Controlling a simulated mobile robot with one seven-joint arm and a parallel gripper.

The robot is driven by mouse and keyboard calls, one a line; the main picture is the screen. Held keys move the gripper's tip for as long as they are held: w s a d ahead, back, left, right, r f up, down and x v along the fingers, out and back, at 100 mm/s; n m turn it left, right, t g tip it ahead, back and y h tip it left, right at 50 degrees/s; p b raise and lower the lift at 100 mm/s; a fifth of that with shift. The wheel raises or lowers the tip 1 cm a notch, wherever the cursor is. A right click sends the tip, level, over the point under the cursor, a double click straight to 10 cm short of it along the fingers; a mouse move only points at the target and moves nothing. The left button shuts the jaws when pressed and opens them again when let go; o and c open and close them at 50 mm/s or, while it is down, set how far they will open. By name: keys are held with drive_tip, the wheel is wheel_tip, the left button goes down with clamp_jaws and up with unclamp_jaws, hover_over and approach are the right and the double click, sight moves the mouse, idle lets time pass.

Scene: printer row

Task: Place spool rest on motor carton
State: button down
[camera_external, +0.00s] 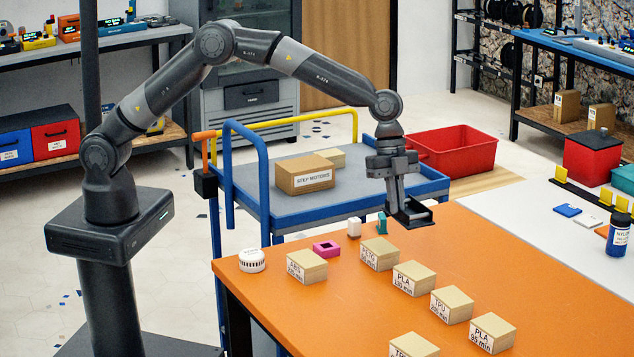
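My gripper (396,196) points down above the back edge of the orange table. A small black open-framed piece (415,218) sits at its fingertips, and the fingers look closed on its left side. I take this piece to be the spool rest; no label shows on it. It hangs above the table, apart from the boxes below. The motor carton (303,177) is a brown box labelled "STEP MOTORS". It lies on the blue cart's grey top, to the left of my gripper. Its top looks bare.
A second brown box (325,156) stands behind the carton on the cart (350,191). The cart's handle (247,160) rises at its left. A red bin (452,150) is behind my gripper. Several labelled boxes, a pink frame (327,248) and a teal piece (382,223) stand on the table.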

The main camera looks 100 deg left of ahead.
drive_tip(key=s+a+r+n+t+y, duration=0.1)
drive_tip(key=s+a+r+n, duration=0.1)
drive_tip(key=s+a+n, duration=0.55)
drive_tip(key=s+a+r+n+y, duration=0.25)
drive_tip(key=s+a, duration=0.25)
drive_tip(key=a, duration=0.6)
drive_tip(key=s+a+n+y, duration=0.1)
drive_tip(key=s+a+n, duration=0.45)
drive_tip(key=s, duration=0.25)
drive_tip(key=s+a+n+y, duration=0.1)
drive_tip(key=s+a+n, duration=0.4)
drive_tip(key=s, duration=0.4)
drive_tip(key=m, duration=0.1)
approach(313, 166)
drive_tip(key=shift+w+a+g+h, duration=0.25)
drive_tip(key=shift+w+a+g, duration=0.05)
drive_tip(key=shift+w+a, duration=0.35)
drive_tip(key=shift+a+f, duration=0.3)
drive_tip(key=shift+f, duration=1.9)
drive_tip(key=shift+f, duration=0.15)
drive_tip(key=c, duration=1.6)
unclamp_jaws()
